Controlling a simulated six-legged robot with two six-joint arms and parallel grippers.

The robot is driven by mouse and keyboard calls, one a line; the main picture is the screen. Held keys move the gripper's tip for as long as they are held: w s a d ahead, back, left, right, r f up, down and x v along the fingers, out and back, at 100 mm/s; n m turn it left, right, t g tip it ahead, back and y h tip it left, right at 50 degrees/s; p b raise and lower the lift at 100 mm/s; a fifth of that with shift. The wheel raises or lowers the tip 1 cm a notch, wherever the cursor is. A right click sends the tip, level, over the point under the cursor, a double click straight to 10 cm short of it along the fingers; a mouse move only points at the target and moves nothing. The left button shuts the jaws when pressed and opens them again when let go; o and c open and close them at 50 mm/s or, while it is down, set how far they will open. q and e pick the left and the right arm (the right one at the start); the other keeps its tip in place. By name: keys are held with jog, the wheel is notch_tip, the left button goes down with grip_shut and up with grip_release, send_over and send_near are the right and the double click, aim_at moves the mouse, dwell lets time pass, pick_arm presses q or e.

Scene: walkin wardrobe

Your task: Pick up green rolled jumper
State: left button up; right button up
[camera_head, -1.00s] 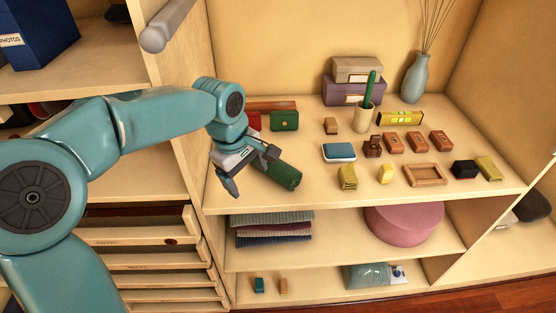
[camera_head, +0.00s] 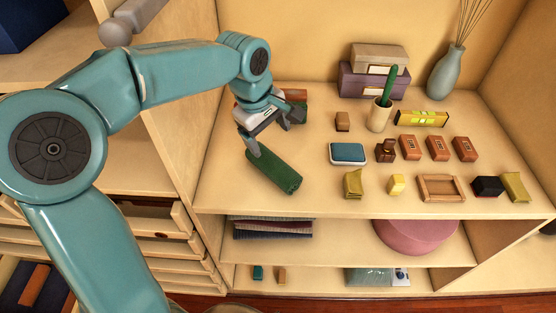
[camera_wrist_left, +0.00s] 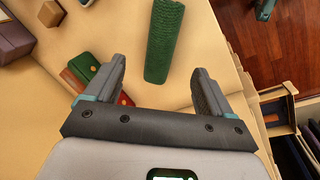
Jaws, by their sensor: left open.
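The green rolled jumper (camera_head: 276,174) lies on the upper shelf (camera_head: 310,200) of the wardrobe, towards its left front. It also shows in the left wrist view (camera_wrist_left: 165,40), ahead of my jaws and roughly lined up between them. My left gripper (camera_head: 275,132) is open and empty, just behind and above the jumper's far end. In the left wrist view my gripper (camera_wrist_left: 160,66) has its two fingers spread, one on each side of the jumper's near end. Contact cannot be told.
A blue-lidded box (camera_head: 348,153), an olive bundle (camera_head: 353,183) and several small boxes stand to the right. A red box (camera_wrist_left: 84,92) and a green box (camera_wrist_left: 84,67) lie beside my left finger. A pencil cup (camera_head: 379,115) and vase (camera_head: 444,74) stand behind. The shelf's front edge is close.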

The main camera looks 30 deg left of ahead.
aim_at(277, 166)
pick_arm(q)
jog(key=x, duration=1)
jog(key=shift+s+f, duration=0.15)
jog(key=shift+f, duration=0.2)
jog(key=shift+f+p, duration=0.25)
jog(key=shift+p, duration=0.2)
jog(key=x, duration=0.2)
jog(key=p+x, duration=0.1)
jog(key=x, duration=0.1)
jog(key=shift+a+f, duration=0.2)
jog(key=shift+f, duration=0.05)
jog(key=shift+s+d+r, duration=0.1)
jog(key=shift+d, duration=0.05)
jog(key=c, duration=1)
